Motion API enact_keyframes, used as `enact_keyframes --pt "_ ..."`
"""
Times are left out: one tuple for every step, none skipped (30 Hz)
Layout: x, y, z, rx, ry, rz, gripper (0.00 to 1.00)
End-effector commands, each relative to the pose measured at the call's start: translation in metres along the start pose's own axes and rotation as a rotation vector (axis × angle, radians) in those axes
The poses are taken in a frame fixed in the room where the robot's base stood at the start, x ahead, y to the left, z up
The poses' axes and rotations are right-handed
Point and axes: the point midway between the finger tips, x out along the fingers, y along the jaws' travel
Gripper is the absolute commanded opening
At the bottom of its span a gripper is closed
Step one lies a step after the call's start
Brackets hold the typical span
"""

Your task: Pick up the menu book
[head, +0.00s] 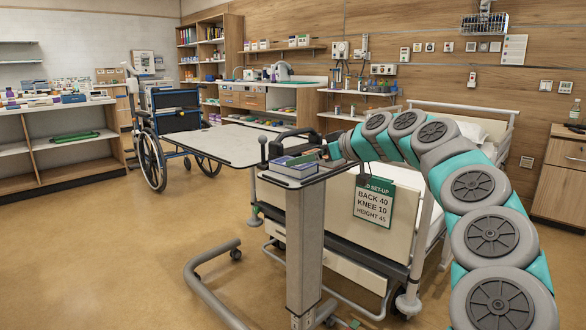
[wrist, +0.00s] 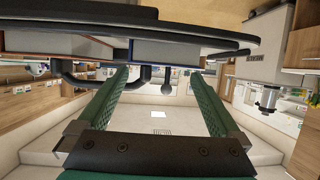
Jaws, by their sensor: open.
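Blue-covered books with pale page edges (head: 290,168) lie flat on the dark top of a column stand beside the bed. No title is readable, so I cannot tell which one is the menu book. My gripper (wrist: 162,74) is open, with its two green fingers apart and nothing between them. In the wrist view, which looks upside down, a blue-edged book (wrist: 165,52) lies just beyond the fingertips, with another book (wrist: 60,45) beside it. In the head view my arm reaches in from the right, and my gripper is at the books, mostly hidden by its own wrist.
The column stand's top (head: 325,172) is small. The bed (head: 335,210) with a green set-up sign (head: 374,200) is just behind and right. A wheelchair (head: 175,125) stands back left. The floor at front left is clear except for the stand's leg.

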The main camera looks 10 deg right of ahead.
Motion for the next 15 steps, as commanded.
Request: enact_keyframes --pt "0.003 0.000 0.000 0.000 0.000 -0.001 1.00" --pt "0.005 -0.001 0.000 0.000 0.000 -0.001 1.00" --pt "0.009 -0.001 0.001 0.000 0.000 -0.002 1.00" --pt "0.013 -0.002 0.001 0.000 -0.001 -0.003 1.00" --pt "0.017 -0.002 0.001 0.001 -0.001 -0.003 1.00" --pt "0.023 -0.002 0.002 0.001 -0.001 -0.003 1.00" --pt "0.028 -0.003 0.003 0.002 -0.002 -0.004 1.00" --pt "0.033 -0.004 0.004 0.002 -0.003 -0.005 1.00" --pt "0.039 -0.003 0.004 0.002 -0.004 -0.004 1.00" --pt "0.043 -0.003 0.004 0.002 -0.005 -0.004 1.00" --pt "0.047 -0.004 0.004 0.002 -0.005 -0.005 1.00" --pt "0.050 -0.004 0.004 0.002 -0.004 -0.005 1.00" --pt "0.051 -0.004 0.004 0.001 -0.004 -0.005 1.00" --pt "0.052 -0.004 0.004 0.001 -0.003 -0.005 1.00" --pt "0.052 -0.004 0.004 0.001 -0.002 -0.005 1.00"
